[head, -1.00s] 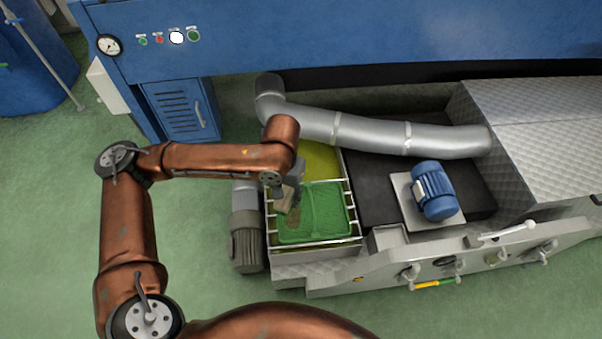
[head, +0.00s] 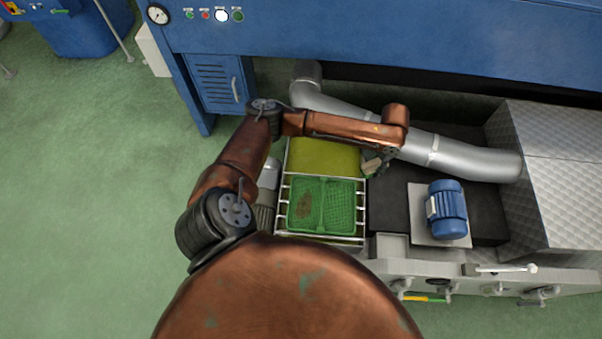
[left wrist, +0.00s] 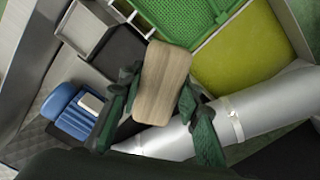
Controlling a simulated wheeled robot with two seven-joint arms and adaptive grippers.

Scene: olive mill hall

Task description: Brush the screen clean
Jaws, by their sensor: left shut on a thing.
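The green mesh screen (head: 341,207) lies in a metal rail frame, with a raised bar across its middle. A brown patch of residue (head: 305,204) shows on its left half; the right half looks clear. My left gripper (head: 377,168) is shut on a wooden-backed brush (left wrist: 163,83), just right of the screen's far right corner and apart from it in the head view. The brush's bristles are hidden in the left wrist view, where part of the screen (left wrist: 188,14) shows behind it. My right gripper is not in view.
A yellow-green oil surface (head: 324,158) lies behind the screen. A silver pipe (head: 465,160) runs behind and right of my left gripper. A blue motor (head: 447,209) stands to the right on a plate. A blue machine (head: 400,40) spans the back.

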